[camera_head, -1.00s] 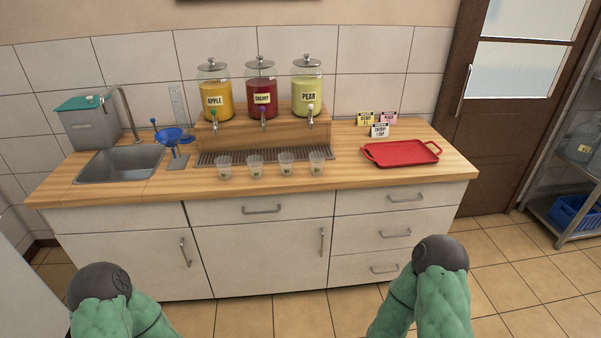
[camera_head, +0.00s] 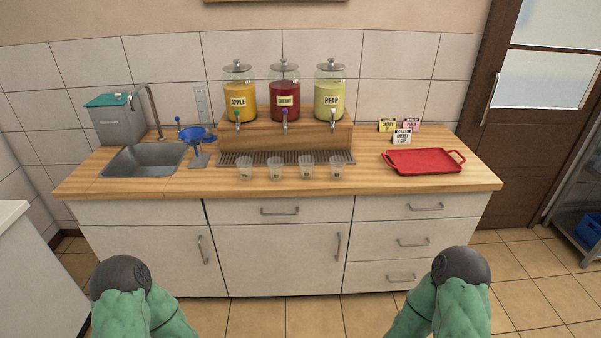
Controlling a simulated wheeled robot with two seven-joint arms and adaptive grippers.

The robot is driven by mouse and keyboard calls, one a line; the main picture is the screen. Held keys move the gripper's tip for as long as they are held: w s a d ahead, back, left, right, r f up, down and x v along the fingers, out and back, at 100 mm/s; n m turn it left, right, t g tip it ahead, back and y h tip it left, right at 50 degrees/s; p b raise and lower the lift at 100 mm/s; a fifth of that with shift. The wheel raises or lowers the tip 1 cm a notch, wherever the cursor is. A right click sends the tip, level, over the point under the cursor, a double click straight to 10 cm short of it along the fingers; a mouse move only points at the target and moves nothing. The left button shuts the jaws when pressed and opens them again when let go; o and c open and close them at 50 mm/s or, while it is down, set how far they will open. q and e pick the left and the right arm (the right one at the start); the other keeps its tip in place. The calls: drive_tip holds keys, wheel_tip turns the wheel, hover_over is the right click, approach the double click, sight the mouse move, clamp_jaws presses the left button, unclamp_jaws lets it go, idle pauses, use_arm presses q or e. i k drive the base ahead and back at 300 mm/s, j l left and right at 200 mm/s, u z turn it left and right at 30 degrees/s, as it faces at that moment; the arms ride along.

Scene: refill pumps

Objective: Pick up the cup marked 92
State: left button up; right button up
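Several clear cups stand upright in a row on the front of the wooden counter (camera_head: 400,183). From left to right I see the first cup (camera_head: 245,168), the second cup (camera_head: 275,168), the third cup (camera_head: 306,168) and the fourth cup (camera_head: 337,168). Small marks show on them, but they are too small to read, so I cannot tell which is marked 92. Only green-covered parts of my two arms show at the bottom of the view, apart from the counter. Neither gripper is visible.
Apple (camera_head: 238,100), cherry (camera_head: 285,100) and pear (camera_head: 330,98) dispensers stand on a wooden riser behind a drip grate (camera_head: 240,160). A red tray (camera_head: 425,162) and small cards (camera_head: 401,138) are at right. A sink (camera_head: 145,160) and blue funnel stand (camera_head: 195,135) are at left.

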sight(275, 164)
drive_tip(key=i+u, duration=0.25)
drive_tip(key=i+l+u, duration=0.3)
drive_tip(key=i, duration=0.2)
drive_tip(key=i+l+u, duration=0.25)
drive_tip(key=i+j, duration=0.1)
